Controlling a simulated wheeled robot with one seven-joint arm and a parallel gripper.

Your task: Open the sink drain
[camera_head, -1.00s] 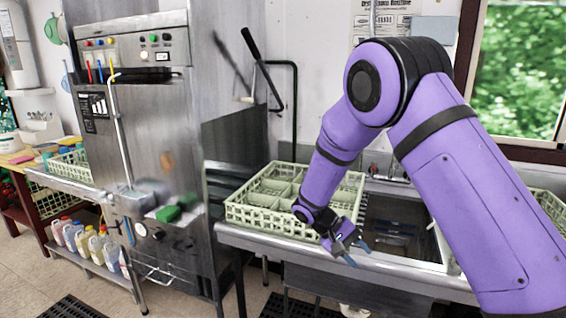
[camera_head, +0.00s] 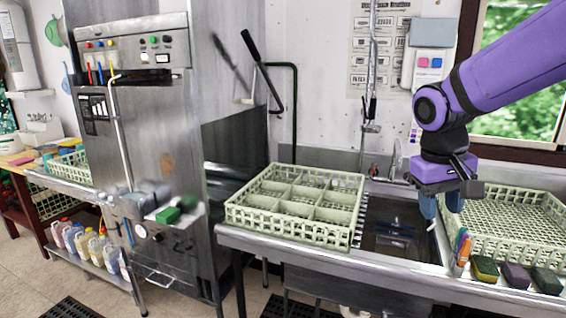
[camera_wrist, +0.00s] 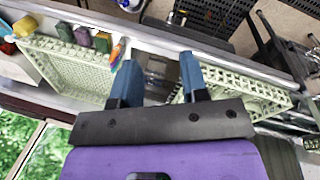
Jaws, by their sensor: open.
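The sink (camera_head: 378,212) is a steel basin set in the counter, with dark water or shadow and some bluish items inside. Its drain is not clearly visible. My gripper (camera_head: 441,208) points down over the right side of the sink, with its two blue fingers apart and nothing between them. In the wrist view my gripper (camera_wrist: 160,64) also shows open, with part of the sink (camera_wrist: 156,68) between the fingers. A white fitting (camera_head: 352,312) shows under the counter at the bottom edge, mostly cut off.
A pale green compartment rack (camera_head: 290,232) stands left of the sink, and another pale rack (camera_head: 505,248) stands right. Several sponges, including a dark one (camera_head: 517,277), line the front right edge. The faucet (camera_head: 374,170) and a hanging spray hose (camera_head: 372,105) are behind the sink.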

